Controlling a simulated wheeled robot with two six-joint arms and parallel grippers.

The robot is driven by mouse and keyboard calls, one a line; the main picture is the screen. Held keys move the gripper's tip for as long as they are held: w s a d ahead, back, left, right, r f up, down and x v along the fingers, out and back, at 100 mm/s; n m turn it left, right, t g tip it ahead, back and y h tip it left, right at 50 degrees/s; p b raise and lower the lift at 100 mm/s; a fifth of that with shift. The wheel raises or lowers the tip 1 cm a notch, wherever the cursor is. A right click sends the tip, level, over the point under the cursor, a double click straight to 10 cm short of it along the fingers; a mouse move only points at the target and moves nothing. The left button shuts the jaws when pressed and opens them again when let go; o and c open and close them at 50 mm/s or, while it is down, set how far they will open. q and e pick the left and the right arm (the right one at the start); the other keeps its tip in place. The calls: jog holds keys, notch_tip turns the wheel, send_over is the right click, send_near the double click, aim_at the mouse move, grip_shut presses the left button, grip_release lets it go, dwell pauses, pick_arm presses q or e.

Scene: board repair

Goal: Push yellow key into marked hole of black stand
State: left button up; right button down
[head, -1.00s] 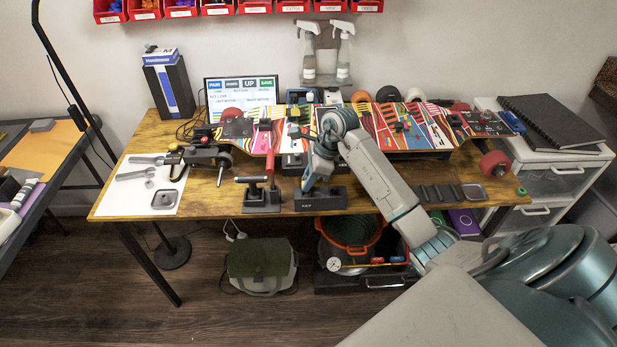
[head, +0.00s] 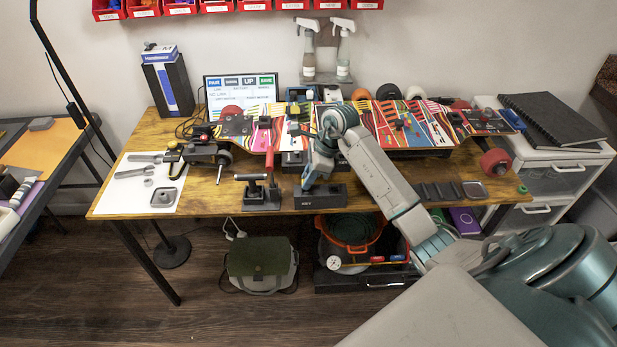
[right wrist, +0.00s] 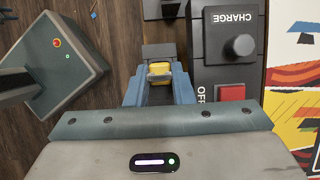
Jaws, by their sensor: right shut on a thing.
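The black stand (head: 325,197), labelled KEY, sits at the table's front edge in the head view. My right gripper (head: 306,188) points down at the left part of its top. In the right wrist view, the right gripper (right wrist: 159,88) is shut on the yellow key (right wrist: 160,71), whose yellow body shows between the fingers. A dark grey block (right wrist: 158,50), apparently part of the stand, shows just beyond the fingertips. The marked hole is hidden, and I cannot tell how deep the key sits. My left gripper is not in view.
A black box (right wrist: 224,75) with a CHARGE knob and red OFF button lies close beside the gripper. A black tool with a red handle (head: 262,192) stands left of the stand. The colourful skateboard deck (head: 375,120) lies behind. White paper (head: 140,195) covers the table's left end.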

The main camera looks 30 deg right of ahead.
jog(key=shift+b, duration=0.3)
dwell(0.7)
jog(key=shift+f+b, duration=0.5)
jog(key=shift+b, duration=0.5)
dwell(0.9)
dwell(0.4)
jog(key=shift+f+b, duration=0.45)
dwell(0.7)
jog(key=c, duration=1.2)
grip_release()
jog(key=shift+s+r, duration=0.1)
jog(key=shift+o, duration=0.2)
jog(key=shift+r, duration=0.1)
